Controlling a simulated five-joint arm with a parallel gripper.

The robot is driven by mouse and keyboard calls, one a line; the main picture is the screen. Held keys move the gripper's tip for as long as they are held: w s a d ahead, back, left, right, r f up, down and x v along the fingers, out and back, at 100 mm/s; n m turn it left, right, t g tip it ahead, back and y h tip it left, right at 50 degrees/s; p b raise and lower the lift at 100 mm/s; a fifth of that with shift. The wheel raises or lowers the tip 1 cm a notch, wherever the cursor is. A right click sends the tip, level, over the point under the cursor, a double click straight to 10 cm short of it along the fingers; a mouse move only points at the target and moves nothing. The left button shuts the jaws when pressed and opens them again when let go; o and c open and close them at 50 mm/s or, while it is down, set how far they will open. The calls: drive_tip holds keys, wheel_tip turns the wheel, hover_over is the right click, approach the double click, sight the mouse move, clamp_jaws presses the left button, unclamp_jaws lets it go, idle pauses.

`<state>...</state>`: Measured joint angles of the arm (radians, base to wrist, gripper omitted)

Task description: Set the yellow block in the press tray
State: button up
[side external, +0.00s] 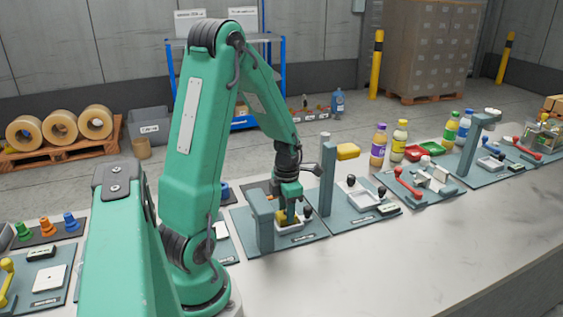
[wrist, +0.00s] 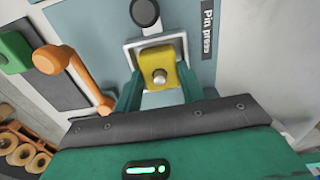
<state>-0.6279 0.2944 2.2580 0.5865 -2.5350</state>
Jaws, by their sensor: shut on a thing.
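The yellow block (wrist: 159,67), with a round metal pin head on top, is between the two green fingers of my gripper (wrist: 158,84), which is shut on it. In the wrist view the block lies within the pale rim of the press tray (wrist: 129,52), beside the "Pin press" label (wrist: 207,30). In the side external view my gripper (side external: 289,213) points down at the tray (side external: 297,228), and a bit of the yellow block (side external: 282,218) shows. I cannot tell if the block touches the tray floor.
A dark knob (wrist: 146,12) stands just beyond the tray, and an orange handle (wrist: 75,72) is to its left. A grey-green press post (side external: 263,222) stands close to my gripper. More stations line the bench; its front (side external: 400,255) is clear.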

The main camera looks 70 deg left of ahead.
drive_tip(key=shift+f, duration=0.15)
drive_tip(key=o, duration=1)
wheel_tip(320, 180, up, 12)
drive_tip(key=shift+r, duration=0.2)
drive_tip(key=shift+d, duration=0.1)
idle(0.5)
